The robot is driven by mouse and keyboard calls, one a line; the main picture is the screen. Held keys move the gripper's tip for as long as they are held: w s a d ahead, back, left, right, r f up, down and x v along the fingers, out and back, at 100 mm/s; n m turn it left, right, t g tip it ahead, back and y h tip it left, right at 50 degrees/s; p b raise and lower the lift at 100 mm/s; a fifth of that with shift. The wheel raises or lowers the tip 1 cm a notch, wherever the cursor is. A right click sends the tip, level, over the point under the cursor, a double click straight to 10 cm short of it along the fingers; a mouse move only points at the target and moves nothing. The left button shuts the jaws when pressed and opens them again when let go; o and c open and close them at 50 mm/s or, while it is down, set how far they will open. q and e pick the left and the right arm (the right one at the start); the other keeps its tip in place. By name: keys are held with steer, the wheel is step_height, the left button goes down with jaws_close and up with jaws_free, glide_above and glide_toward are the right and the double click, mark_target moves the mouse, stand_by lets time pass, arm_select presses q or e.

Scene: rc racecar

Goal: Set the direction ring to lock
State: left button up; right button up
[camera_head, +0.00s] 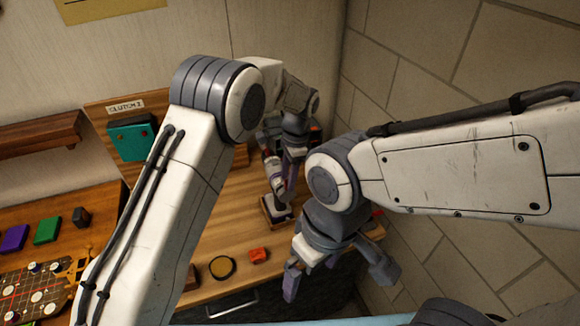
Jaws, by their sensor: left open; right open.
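A slim tool (269,160) with red and pale parts stands roughly upright over a small dark-topped wooden block (277,212) on the wooden worktop. It may carry the direction ring, but the ring is too small and too covered to make out, and its setting cannot be read. My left gripper (283,186) is open and points down right beside the tool. I cannot tell whether its fingers touch or surround it. My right gripper (338,279) is open and empty, in front and to the right of the block, near the front edge.
A yellow-rimmed dark disc (222,267) and a red block (258,255) lie at the front. A teal box (131,139) hangs on a board at the left. Purple (14,238) and green (47,230) blocks stand far left. A tiled wall (400,85) bounds the right.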

arm_select(q)
step_height(320, 180, up, 10)
steer(key=d+b, duration=0.1)
steer(key=b, duration=0.2)
steer(key=shift+w+f, duration=0.15)
steer(key=shift+w, duration=0.05)
steer(key=shift+d, duration=0.1)
steer(key=s+a+f+n+h+b, duration=0.1)
steer(key=s+a+f+n+b, duration=0.1)
steer(key=s, duration=0.9)
steer(key=s+a+f+n+b, duration=0.2)
steer(key=s+f+b, duration=0.3)
steer(key=s, duration=0.5)
steer(key=s+a+f+n+h+b, duration=0.1)
steer(key=s+a+f+n+b, duration=0.2)
steer(key=s+f, duration=0.3)
steer(key=s+a+b, duration=0.1)
steer(key=s, duration=0.4)
steer(key=shift+s+a+t+h, duration=0.2)
steer(key=shift+s+t+h, duration=0.1)
